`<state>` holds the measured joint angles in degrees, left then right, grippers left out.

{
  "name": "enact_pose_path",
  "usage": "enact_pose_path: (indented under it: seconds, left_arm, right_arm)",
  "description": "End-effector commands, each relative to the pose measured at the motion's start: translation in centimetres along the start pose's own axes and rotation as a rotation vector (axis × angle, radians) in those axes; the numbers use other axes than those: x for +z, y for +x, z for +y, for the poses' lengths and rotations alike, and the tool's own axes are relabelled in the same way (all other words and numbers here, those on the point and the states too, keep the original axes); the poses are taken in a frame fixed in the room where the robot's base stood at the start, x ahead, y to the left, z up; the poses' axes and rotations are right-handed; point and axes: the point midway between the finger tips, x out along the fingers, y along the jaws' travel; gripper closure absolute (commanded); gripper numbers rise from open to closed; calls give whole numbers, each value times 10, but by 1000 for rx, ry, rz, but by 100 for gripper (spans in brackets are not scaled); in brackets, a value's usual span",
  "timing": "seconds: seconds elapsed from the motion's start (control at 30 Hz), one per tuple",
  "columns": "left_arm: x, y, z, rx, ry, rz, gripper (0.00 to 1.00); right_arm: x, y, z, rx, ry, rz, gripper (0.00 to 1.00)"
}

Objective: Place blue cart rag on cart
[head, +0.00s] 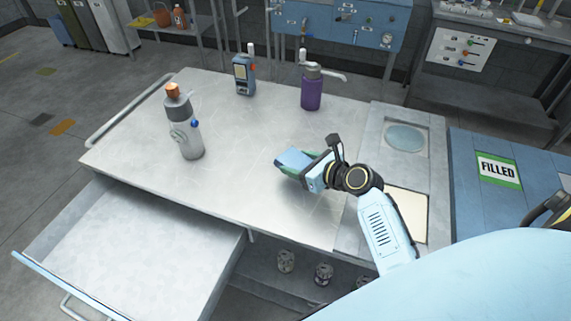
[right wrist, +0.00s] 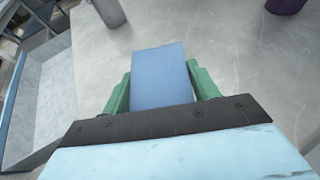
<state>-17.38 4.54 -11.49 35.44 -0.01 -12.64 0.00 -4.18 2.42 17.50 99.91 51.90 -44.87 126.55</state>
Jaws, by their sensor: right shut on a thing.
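The blue rag (right wrist: 160,78) is a flat, folded-looking block between the green fingers of my right gripper (right wrist: 162,90) in the right wrist view. In the head view my right gripper (head: 291,166) is shut on the rag (head: 294,158) over the middle right of the cart's grey metal top (head: 245,150). I cannot tell whether the rag touches the top. My left gripper is not in view.
A clear-and-grey bottle (head: 188,135), a blue handheld device (head: 244,75) and a purple pump bottle (head: 311,92) stand on the top. An open drawer (head: 130,250) juts out at the front left. A blue surface with a FILLED label (head: 498,170) lies right. The top's middle is clear.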

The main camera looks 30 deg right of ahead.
Motion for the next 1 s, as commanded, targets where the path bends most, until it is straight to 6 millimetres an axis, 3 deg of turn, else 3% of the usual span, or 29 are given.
enact_pose_path:
  seconds: [0.43,0.83,0.87,1.0]
  left_arm:
    - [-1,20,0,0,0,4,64]
    - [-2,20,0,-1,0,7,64]
    - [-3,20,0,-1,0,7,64]
    - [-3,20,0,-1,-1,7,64]
  right_arm:
    - [-47,20,0,1,0,0,63]
    - [-50,21,0,1,-1,-1,63]
    - [-49,21,0,1,-2,-2,37]
    - [-49,21,0,1,-2,-1,19]
